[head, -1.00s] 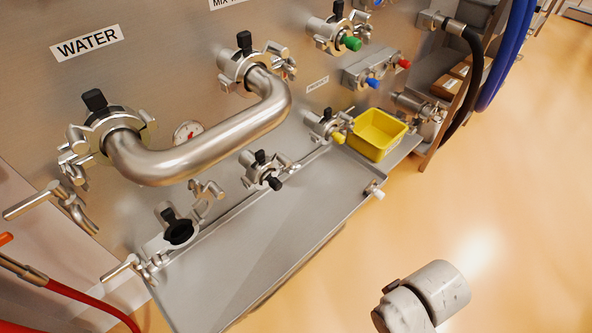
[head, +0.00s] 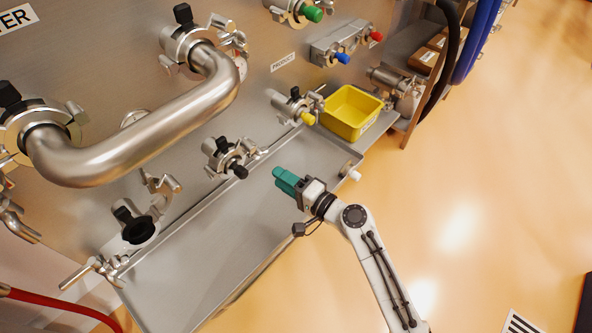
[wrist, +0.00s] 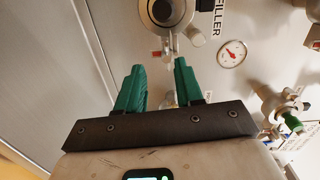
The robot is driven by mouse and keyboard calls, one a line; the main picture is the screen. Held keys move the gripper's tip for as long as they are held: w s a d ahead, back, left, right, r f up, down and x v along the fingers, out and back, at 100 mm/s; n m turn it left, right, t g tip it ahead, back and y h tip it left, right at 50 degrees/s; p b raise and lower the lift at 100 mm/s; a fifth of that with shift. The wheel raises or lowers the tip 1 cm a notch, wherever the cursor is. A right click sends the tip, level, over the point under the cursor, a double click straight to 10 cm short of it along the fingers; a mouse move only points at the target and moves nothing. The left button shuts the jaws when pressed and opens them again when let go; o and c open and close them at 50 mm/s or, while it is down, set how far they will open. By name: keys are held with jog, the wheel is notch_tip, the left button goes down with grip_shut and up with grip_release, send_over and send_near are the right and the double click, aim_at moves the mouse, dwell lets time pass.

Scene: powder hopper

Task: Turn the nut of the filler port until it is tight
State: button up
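The filler port (wrist: 170,14) shows at the top edge of the wrist view, beside a label reading FILLER (wrist: 216,18). It is a metal ring with a dark round centre, partly cut off. A pale knob-like piece (wrist: 195,38), perhaps its nut, sits at its lower right; I cannot tell how tight it is. I cannot make out this port in the head view. My gripper (wrist: 160,90) has two green fingers apart with nothing between them, short of the port. In the head view my gripper (head: 287,181) is above the steel tray, clear of the panel.
A bent steel pipe (head: 140,128) stands out from the panel on the left. Clamped ports with black (head: 226,158), yellow (head: 297,109) and green (head: 301,10) ends line the panel. A yellow bin (head: 350,112) stands by the tray (head: 215,262). Open floor lies right.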

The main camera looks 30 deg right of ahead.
aim_at(263, 156)
jog(key=shift+m+t+h, duration=0.3)
jog(key=shift+m+t, duration=0.2)
jog(key=shift+m, duration=0.3)
jog(key=shift+w+d+r+b+x, duration=0.15)
jog(key=shift+d+x, duration=0.15)
jog(key=shift+x, duration=1.3)
jog(key=shift+w+d+b+x, duration=0.1)
jog(key=shift+d+b+x, duration=0.15)
jog(key=shift+x, duration=1.35)
jog(key=shift+d+r+b+x, duration=0.1)
jog(key=shift+d+x, duration=0.2)
jog(key=shift+x, duration=1.3)
grip_shut()
jog(key=shift+w, duration=0.1)
